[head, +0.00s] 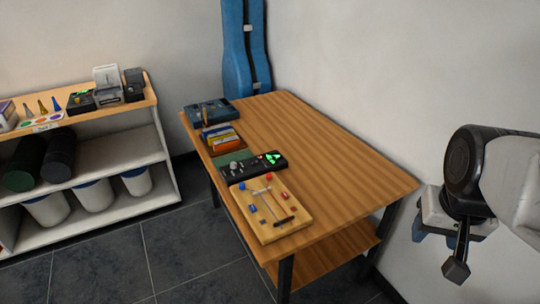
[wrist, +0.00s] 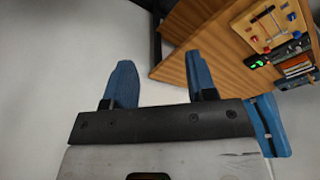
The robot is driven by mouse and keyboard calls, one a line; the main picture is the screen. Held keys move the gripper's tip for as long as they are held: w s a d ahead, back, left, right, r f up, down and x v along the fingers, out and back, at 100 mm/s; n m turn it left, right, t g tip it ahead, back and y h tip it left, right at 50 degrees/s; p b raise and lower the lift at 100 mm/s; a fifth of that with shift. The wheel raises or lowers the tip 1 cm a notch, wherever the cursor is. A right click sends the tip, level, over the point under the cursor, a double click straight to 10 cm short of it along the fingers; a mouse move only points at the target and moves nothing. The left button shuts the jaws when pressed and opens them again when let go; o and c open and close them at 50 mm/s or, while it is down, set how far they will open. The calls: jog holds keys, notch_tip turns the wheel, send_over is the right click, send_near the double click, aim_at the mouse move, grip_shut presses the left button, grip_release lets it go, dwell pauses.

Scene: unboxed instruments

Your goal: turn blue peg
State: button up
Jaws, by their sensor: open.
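A light wooden board (head: 262,228) with pegs and strings lies at the front left of the table; it also shows at the top right of the wrist view (wrist: 262,25). One blue peg (head: 242,186) is at its far left corner and another blue piece (head: 252,209) at its left side. Red pegs (head: 281,196) are on its right side. My gripper (head: 447,238) is open and empty, off the table's right side and well away from the board. Its two blue fingers stand apart in the wrist view (wrist: 157,62).
The wooden table (head: 340,170) is clear on its right half. Behind the board are a black box with green lights (head: 252,163), colourful cards (head: 222,138) and a dark blue case (head: 207,112). A blue instrument case (head: 246,50) stands behind; a shelf (head: 90,150) is left.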

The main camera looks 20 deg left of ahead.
jog(key=w+a, duration=0.9)
jog(key=w, duration=0.4)
jog(key=n+g, duration=0.2)
send_over(242, 184)
jog(key=f, duration=2)
jog(key=shift+d+f, duration=0.15)
jog(key=shift+d, duration=0.15)
jog(key=shift+a+f, duration=0.2)
jog(key=shift+a, duration=0.15)
jog(key=shift+f, duration=0.15)
jog(key=shift+f, duration=3.8)
jog(key=c, duration=0.9)
